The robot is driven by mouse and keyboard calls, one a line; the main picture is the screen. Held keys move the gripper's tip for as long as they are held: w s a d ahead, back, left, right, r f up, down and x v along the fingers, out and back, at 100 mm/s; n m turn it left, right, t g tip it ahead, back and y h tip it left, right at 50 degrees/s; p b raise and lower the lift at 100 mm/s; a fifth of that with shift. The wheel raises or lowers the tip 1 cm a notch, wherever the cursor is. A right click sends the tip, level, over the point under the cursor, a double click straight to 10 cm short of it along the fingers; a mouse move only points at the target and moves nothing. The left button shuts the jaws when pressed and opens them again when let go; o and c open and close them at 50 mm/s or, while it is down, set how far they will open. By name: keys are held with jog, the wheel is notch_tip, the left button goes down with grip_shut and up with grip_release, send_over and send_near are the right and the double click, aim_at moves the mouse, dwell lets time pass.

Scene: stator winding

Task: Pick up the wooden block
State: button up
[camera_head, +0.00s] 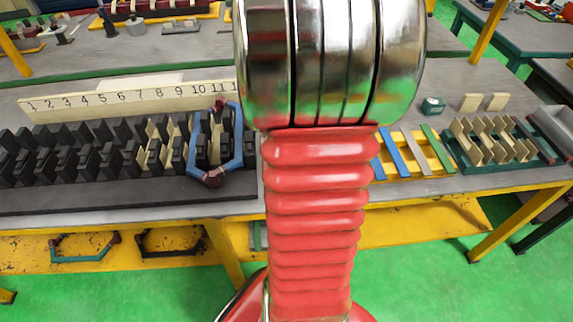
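Other tan pieces (154,153) stand among black blocks at the left. I cannot tell which single block is meant. My red ribbed arm and its chrome end cover the middle of the view. My gripper is not in view, and the bench behind the arm is hidden.
A blue frame (189,152) with dark red corners loops round blocks in the black row (80,152). A numbered strip (130,98) stands behind it. Blue, grey and green bars (412,152) lie right of my arm. A small green item (433,105) sits nearby. Frames (85,247) lie on the yellow lower shelf.

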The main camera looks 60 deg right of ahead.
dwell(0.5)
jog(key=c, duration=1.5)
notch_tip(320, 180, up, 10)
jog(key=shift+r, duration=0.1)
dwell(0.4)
